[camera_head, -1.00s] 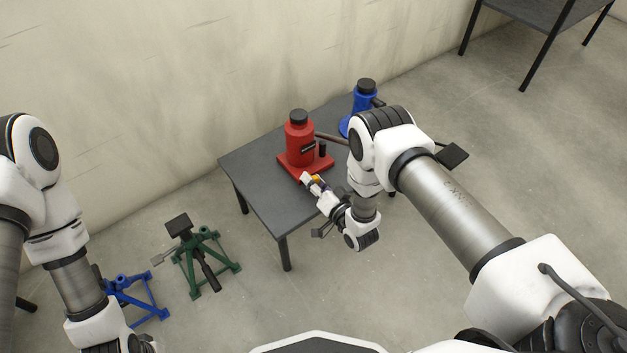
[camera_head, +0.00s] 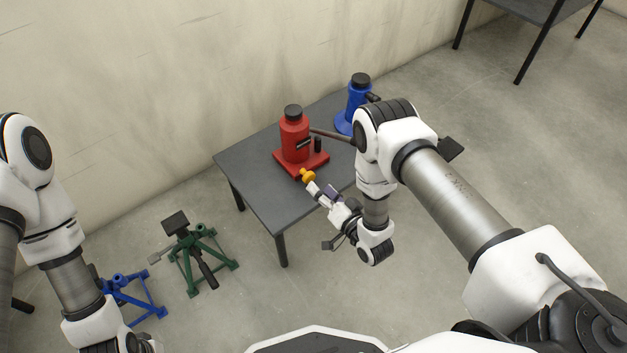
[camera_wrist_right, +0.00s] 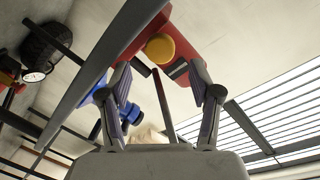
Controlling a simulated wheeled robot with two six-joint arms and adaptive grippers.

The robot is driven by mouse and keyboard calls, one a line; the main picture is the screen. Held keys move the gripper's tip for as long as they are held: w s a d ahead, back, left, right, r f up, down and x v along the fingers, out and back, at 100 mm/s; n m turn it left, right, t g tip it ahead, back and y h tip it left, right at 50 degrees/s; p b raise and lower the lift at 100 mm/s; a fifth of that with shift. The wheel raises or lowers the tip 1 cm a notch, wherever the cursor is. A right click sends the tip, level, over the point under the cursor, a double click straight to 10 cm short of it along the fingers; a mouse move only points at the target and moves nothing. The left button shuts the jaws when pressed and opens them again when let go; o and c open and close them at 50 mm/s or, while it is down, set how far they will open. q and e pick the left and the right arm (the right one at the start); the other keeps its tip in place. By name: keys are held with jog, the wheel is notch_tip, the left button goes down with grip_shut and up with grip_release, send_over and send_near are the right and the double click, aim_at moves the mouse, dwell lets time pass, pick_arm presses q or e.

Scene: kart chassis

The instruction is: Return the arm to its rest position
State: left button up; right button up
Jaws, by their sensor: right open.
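My right arm reaches in from the right of the head view. The yellow knob (camera_wrist_right: 160,48) and red base lie beyond the fingertips. My left arm shows at the left of the head view; its gripper is out of frame.
A blue jack (camera_head: 355,98) stands at the table's back right, partly behind my right arm. Green (camera_head: 205,255) and blue (camera_head: 135,292) stands are on the floor at left. Another dark table (camera_head: 535,10) is at top right. Floor on the right is clear.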

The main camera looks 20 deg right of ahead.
jog(key=shift+v, duration=0.85)
